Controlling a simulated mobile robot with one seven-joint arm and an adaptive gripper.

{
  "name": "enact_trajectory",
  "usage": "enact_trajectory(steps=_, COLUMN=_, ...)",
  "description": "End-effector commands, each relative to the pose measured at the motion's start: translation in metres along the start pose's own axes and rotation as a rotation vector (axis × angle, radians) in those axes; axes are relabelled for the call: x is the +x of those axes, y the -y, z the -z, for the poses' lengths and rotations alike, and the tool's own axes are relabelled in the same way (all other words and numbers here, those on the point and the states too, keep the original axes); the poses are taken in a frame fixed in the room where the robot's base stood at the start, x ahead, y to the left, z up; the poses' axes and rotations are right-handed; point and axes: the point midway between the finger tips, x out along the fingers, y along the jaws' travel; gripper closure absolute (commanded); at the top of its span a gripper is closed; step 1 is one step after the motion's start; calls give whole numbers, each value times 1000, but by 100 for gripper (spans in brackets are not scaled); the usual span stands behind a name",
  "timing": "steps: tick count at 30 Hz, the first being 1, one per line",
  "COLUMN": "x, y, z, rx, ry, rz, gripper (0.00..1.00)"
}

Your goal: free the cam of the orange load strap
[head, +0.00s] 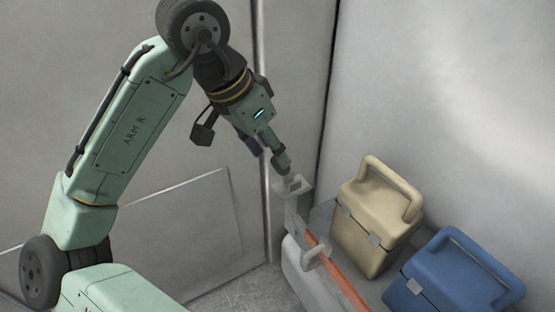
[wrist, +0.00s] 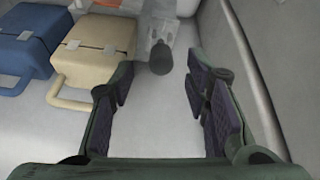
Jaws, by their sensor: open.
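The orange load strap (head: 338,272) runs along the front of a shelf in the head view, up to a pale grey metal fitting (head: 294,187) at its far end. This fitting looks like the cam buckle; it also shows in the wrist view (wrist: 158,32). A dark round-ended piece (wrist: 160,58) projects from it toward my jaws. My gripper (head: 276,158) is just above the fitting in the head view. In the wrist view my gripper (wrist: 160,88) has its two jaws wide apart with nothing between them; the dark piece lies just beyond their tips, apparently apart.
A beige case (head: 368,222) and a blue case (head: 450,280) with raised handles stand on the shelf behind the strap. A white handle (head: 316,256) sticks out by the strap. Walls and a corner post (head: 285,90) stand close to my gripper.

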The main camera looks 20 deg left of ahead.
Motion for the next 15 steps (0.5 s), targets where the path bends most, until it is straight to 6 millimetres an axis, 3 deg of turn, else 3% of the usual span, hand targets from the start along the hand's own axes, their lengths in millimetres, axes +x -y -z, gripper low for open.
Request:
enact_trajectory(steps=6, x=36, y=0, z=0, rx=-1, ry=0, rz=1, gripper=57)
enact_trajectory(steps=15, x=52, y=0, z=0, rx=-1, ry=-2, rz=1, gripper=57)
